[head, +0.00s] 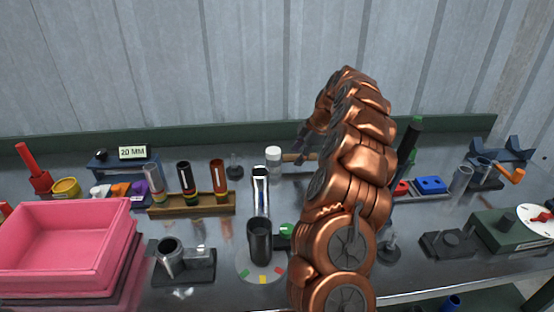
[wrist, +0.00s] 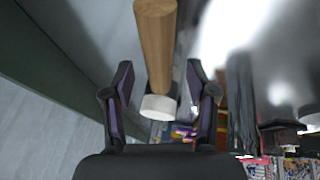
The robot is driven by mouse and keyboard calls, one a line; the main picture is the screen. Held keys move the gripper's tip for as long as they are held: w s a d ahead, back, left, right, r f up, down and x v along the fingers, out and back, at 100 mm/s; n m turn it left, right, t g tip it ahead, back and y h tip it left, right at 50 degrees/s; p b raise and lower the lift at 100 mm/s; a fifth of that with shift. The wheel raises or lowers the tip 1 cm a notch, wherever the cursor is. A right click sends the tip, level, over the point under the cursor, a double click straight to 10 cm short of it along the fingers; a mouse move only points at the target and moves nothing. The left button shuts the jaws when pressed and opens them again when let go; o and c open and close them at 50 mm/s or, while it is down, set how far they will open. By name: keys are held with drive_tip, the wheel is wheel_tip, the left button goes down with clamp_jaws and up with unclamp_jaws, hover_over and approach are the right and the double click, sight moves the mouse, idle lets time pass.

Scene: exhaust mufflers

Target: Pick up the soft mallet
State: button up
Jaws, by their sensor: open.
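The soft mallet has a white head (head: 273,154) and a pale wooden handle (head: 298,157). It is at the back of the metal bench, near the green back edge. In the wrist view the wooden handle (wrist: 156,45) runs down from the top edge to a white end (wrist: 158,107). My gripper (wrist: 160,80) is open, with one dark finger on each side of the mallet. No finger visibly touches it. In the head view my gripper (head: 304,150) is small and dark beside the handle, and my copper arm hides part of that area.
A wooden rack (head: 192,206) with several tubes stands left of the mallet. A dark cylinder (head: 259,242) stands in front, and a pink bin (head: 62,247) is at front left. Blue and red parts (head: 430,185) lie right of my arm. A wall rises behind the bench.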

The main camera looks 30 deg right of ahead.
drive_tip(key=shift+x, duration=1.35)
clamp_jaws()
